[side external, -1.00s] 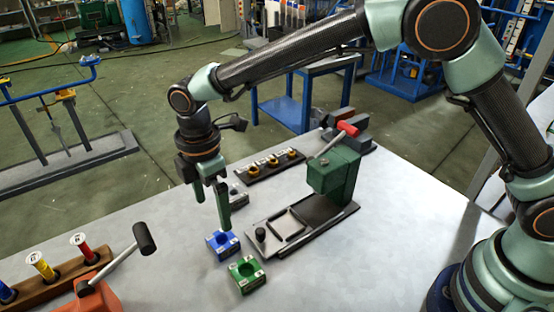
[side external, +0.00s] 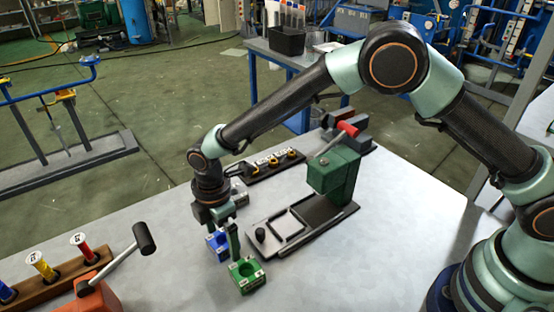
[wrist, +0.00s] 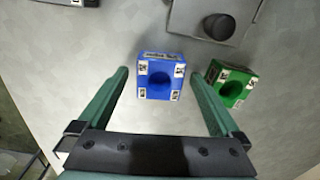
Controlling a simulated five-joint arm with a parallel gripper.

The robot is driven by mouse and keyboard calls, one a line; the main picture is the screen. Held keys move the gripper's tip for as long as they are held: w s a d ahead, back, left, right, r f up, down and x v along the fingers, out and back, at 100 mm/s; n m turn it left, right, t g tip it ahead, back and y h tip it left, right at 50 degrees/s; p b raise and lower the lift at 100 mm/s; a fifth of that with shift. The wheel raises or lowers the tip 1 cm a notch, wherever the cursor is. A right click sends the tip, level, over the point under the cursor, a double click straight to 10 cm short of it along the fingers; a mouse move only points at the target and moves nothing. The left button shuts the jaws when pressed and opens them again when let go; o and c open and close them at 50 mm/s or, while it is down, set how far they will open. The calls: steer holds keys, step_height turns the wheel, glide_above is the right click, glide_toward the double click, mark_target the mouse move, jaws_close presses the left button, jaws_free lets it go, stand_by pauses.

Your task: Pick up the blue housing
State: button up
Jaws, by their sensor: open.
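The blue housing (side external: 216,242) is a small square block on the grey table, partly hidden behind my gripper in the side view. In the wrist view the blue housing (wrist: 160,78) shows its round central hole and white labels at its corners. My gripper (side external: 222,240) points down close over it. In the wrist view my gripper (wrist: 158,80) is open and empty, with the blue housing between the lines of its two green fingers, near the tips. Whether the fingers touch it cannot be told.
A green housing (side external: 247,274) sits close by, right of the blue one in the wrist view (wrist: 231,84). A grey housing (side external: 238,193) stands behind. A green press (side external: 335,172) with a dark base is to the right. A red-based tool (side external: 98,297) is front left.

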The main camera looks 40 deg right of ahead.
steer(key=shift+r, duration=0.1)
jaws_close()
